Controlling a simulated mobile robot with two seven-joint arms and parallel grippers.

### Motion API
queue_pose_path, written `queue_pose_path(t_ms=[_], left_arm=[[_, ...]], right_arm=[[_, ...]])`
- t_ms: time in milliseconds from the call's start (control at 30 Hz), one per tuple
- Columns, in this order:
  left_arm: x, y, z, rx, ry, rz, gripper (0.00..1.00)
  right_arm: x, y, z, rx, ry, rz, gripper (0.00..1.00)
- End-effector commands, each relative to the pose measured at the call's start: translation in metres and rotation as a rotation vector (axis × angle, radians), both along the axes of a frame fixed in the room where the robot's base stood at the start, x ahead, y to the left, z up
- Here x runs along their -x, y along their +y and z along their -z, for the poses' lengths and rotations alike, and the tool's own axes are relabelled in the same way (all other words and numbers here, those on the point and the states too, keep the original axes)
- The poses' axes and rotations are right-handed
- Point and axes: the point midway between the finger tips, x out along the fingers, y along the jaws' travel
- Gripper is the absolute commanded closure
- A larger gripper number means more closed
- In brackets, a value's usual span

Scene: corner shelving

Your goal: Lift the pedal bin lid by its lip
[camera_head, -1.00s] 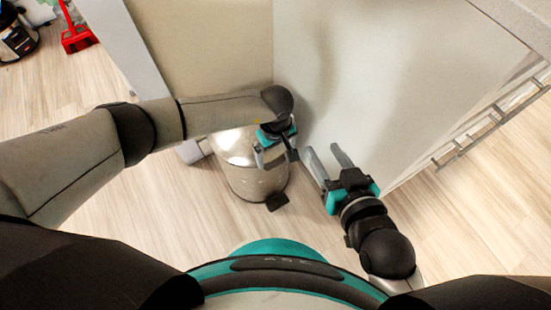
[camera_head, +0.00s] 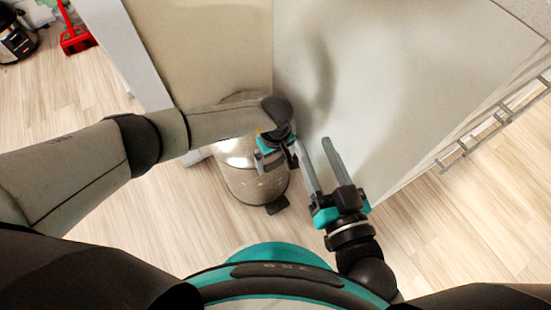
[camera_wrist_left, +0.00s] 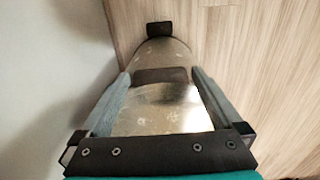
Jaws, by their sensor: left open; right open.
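The metal pedal bin (camera_head: 255,182) stands upright on the floor in the corner, with its black pedal (camera_head: 277,205) at its front foot. Its lid looks shut and is partly hidden under my left arm. My left gripper (camera_head: 274,164) is open, above the bin's front upper edge. In the left wrist view its fingers (camera_wrist_left: 160,85) lie either side of the shiny lid (camera_wrist_left: 158,112) and the dark lip (camera_wrist_left: 161,75); I cannot tell if they touch. My right gripper (camera_head: 315,148) is open and empty, to the right of the bin, one finger close to my left gripper.
A pale panel (camera_head: 390,90) rises right behind the bin, and a beige panel (camera_head: 205,50) stands at the back left. A rack rail (camera_head: 490,125) is at the right. A red dustpan (camera_head: 76,40) lies far left. The front floor is clear.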

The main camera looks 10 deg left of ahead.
Motion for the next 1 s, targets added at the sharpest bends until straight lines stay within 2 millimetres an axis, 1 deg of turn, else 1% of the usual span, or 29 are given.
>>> queue_pose_path(t_ms=[133, 1000], left_arm=[[0.0002, -0.0001, -0.0001, 0.0, 0.0, 0.0, 0.01], [0.0003, 0.0005, 0.0, -0.002, 0.001, 0.0, 0.99]], right_arm=[[0.0002, 0.0001, 0.0002, 0.0, 0.001, 0.0, 0.5], [-0.0001, 0.0, 0.0004, 0.002, 0.001, 0.0, 0.5]])
